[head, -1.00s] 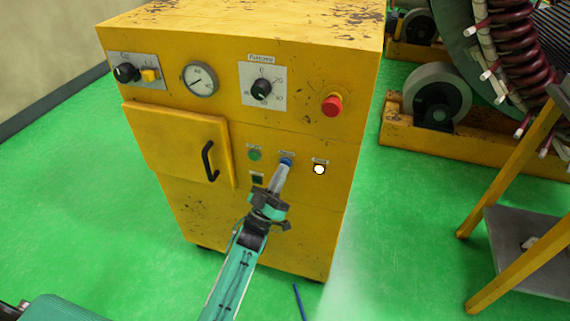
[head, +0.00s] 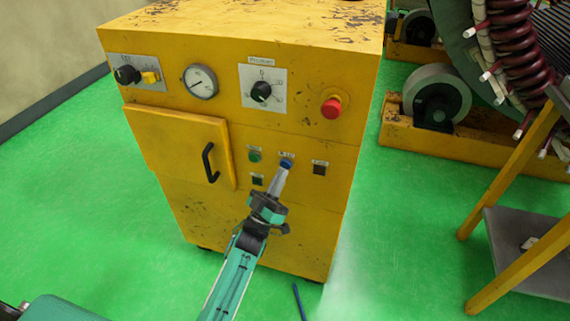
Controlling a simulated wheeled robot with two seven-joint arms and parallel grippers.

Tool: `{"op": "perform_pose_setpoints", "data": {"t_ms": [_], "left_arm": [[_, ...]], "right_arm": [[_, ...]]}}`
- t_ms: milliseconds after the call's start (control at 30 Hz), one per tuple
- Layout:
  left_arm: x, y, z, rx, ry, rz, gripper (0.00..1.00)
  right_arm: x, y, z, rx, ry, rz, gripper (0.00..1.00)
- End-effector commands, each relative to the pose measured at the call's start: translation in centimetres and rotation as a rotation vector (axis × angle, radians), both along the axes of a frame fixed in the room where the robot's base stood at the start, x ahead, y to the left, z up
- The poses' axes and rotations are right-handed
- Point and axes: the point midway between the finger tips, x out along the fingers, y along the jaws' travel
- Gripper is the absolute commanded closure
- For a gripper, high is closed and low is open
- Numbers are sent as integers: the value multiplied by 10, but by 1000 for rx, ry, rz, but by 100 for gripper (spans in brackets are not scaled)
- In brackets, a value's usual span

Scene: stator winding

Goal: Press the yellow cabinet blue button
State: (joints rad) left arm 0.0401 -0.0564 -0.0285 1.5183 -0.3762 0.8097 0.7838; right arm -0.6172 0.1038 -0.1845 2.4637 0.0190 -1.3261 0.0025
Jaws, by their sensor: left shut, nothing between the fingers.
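The yellow cabinet (head: 300,215) stands in front of me with its control face toward me. My left gripper (head: 281,171) is shut and empty. Its tips are at the blue button and partly cover its lower side. I cannot tell for certain whether they touch it. My right gripper is not in view.
A red mushroom button (head: 331,107), a black knob (head: 261,91), a gauge (head: 200,81) and a door handle (head: 209,161) are on the cabinet. A yellow-legged stand (head: 515,200) is at the right. The green floor between is mostly clear, with a blue rod (head: 299,301) lying there.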

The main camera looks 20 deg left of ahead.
Motion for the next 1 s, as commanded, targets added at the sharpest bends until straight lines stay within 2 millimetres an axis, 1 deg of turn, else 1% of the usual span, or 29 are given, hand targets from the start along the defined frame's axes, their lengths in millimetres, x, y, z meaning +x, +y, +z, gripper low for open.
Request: {"op": "perform_pose_setpoints", "data": {"t_ms": [100,333,433,800,900,1000], "left_arm": [[-4,0,1,0,0,0,100],[-4,0,0,-1,-1,0,100],[-7,0,1,-1,0,-1,100],[-43,1,2,0,1,-2,100],[-50,2,1,-1,0,-2,100],[-54,2,1,-1,-1,-2,100]], "right_arm": [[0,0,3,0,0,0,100],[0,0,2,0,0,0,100],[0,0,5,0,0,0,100],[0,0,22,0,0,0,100],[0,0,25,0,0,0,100],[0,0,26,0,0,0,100]]}}
